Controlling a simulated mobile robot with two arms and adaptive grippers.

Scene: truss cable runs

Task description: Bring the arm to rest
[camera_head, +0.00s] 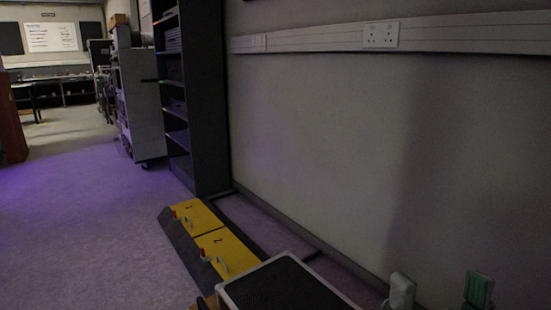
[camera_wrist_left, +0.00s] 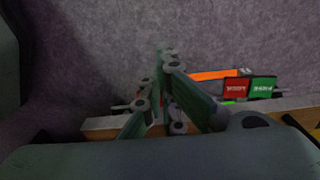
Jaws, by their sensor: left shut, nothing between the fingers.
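My left gripper (camera_wrist_left: 166,62) shows in the left wrist view, its grey-green fingers reaching up the middle of the picture. It is shut and holds nothing. Below its fingertips is grey-purple carpet (camera_wrist_left: 240,35), with a pale, wood-coloured bar (camera_wrist_left: 100,124) crossing behind the finger links. I cannot tell how far the fingers are from the bar. Neither gripper can be made out for certain in the head view.
Yellow-topped blocks marked 1 (camera_head: 188,213) and 2 (camera_head: 225,250) lie by the wall. Red (camera_wrist_left: 236,88) and green (camera_wrist_left: 263,87) labels sit beside an orange strip (camera_wrist_left: 213,74). Carpet at left is clear.

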